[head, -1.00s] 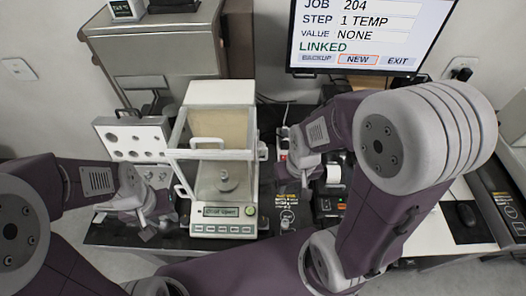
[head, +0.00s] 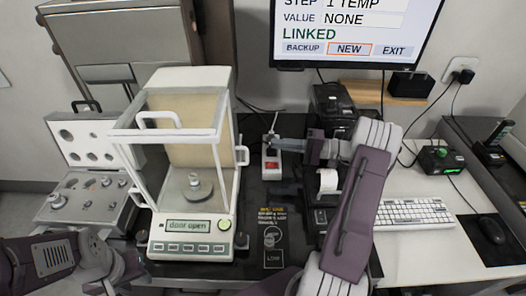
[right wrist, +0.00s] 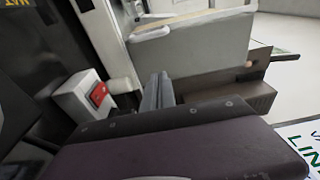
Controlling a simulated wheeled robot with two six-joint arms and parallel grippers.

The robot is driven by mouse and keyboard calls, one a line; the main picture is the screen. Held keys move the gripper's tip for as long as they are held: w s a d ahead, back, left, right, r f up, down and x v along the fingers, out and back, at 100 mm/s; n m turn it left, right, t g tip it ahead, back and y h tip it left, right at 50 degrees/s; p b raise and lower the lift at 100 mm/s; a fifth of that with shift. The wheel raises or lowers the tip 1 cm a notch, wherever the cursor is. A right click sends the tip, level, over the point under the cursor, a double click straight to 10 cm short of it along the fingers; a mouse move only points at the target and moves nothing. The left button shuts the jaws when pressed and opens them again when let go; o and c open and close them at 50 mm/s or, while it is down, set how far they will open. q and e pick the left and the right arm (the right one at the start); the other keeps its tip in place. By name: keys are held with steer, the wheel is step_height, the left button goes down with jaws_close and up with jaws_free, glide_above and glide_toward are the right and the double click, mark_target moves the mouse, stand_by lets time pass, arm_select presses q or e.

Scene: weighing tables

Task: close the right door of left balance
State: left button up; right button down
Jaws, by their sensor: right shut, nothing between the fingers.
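The left balance (head: 187,222) stands at left of centre in the head view, a white-framed glass case with a "door open" display. A silver weight (head: 199,190) stands on its pan. The right door's handle (head: 242,155) is on the case's right side, towards the back; the left handle (head: 139,198) is towards the front. My right gripper (head: 274,143) is right of the case, apart from the handle, shut and empty; its fingers show in the right wrist view (right wrist: 157,92). My left gripper (head: 113,284) is low at the left, its fingers too unclear to read.
An open weight box (head: 88,207) lies left of the balance. A power strip with a red switch (head: 271,166) and a printer (head: 328,183) stand to the right. The monitor (head: 352,35) is behind. A keyboard (head: 405,213) lies on the right table.

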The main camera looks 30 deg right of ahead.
glide_toward(237, 140)
steer(key=x, duration=0.5)
steer(key=shift+w+a+p, duration=0.15)
steer(key=shift+a+p, duration=0.05)
steer(key=shift+p, duration=0.15)
steer(key=s, duration=0.2)
steer(key=s+a, duration=0.1)
steer(key=s, duration=0.1)
steer(key=shift+f, duration=0.1)
steer(key=shift+w, duration=0.1)
